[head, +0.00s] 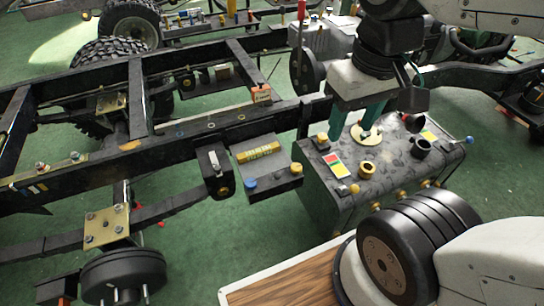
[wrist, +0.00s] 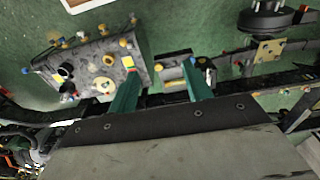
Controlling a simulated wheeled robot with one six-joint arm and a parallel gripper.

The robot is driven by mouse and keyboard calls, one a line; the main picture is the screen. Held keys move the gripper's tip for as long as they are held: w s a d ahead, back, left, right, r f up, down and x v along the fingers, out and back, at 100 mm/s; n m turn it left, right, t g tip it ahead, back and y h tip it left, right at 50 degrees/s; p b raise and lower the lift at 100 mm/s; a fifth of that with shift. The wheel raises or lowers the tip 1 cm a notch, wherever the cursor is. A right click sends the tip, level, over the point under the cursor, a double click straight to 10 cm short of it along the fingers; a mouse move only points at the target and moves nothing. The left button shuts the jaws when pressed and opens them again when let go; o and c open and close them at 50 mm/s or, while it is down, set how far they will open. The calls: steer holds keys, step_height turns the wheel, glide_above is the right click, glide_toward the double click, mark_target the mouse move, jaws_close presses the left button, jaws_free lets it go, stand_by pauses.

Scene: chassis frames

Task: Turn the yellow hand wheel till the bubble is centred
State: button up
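A small yellow hand wheel (head: 297,168) sits at the front right corner of a grey plate (head: 268,177) beside the dark frame rail. It also shows in the wrist view (wrist: 159,67). A yellow bar (head: 258,150) with dark marks, which looks like the level, lies on the plate. Its bubble is too small to make out. My gripper (head: 354,132) hangs above the dark tank, right of the hand wheel in the head view. Its teal fingers are apart with nothing between them. In the wrist view, my gripper (wrist: 160,72) has the plate beyond and between its fingers.
A blue knob (head: 250,183) is at the plate's front left corner. The dark tank (head: 325,190) carries several yellow fittings, a cream disc and black caps close to the fingers. The frame rail (head: 215,137) runs behind the plate. Green floor is clear in front of it.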

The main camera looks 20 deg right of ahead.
steer(key=shift+o, duration=0.3)
steer(key=w+d+f+n+g+h, duration=0.1)
steer(key=w+f+g, duration=0.4)
steer(key=w+f, duration=0.7)
steer(key=shift+w+d+f+n, duration=0.2)
steer(key=shift+w+d+n, duration=0.05)
steer(key=shift+n, duration=0.25)
steer(key=n+h, duration=0.2)
steer(key=n, duration=0.5)
glide_toward(296, 166)
steer(key=s, duration=0.1)
steer(key=shift+t, duration=0.4)
steer(key=x, duration=0.8)
steer(key=shift+f, duration=0.15)
steer(key=c, duration=1)
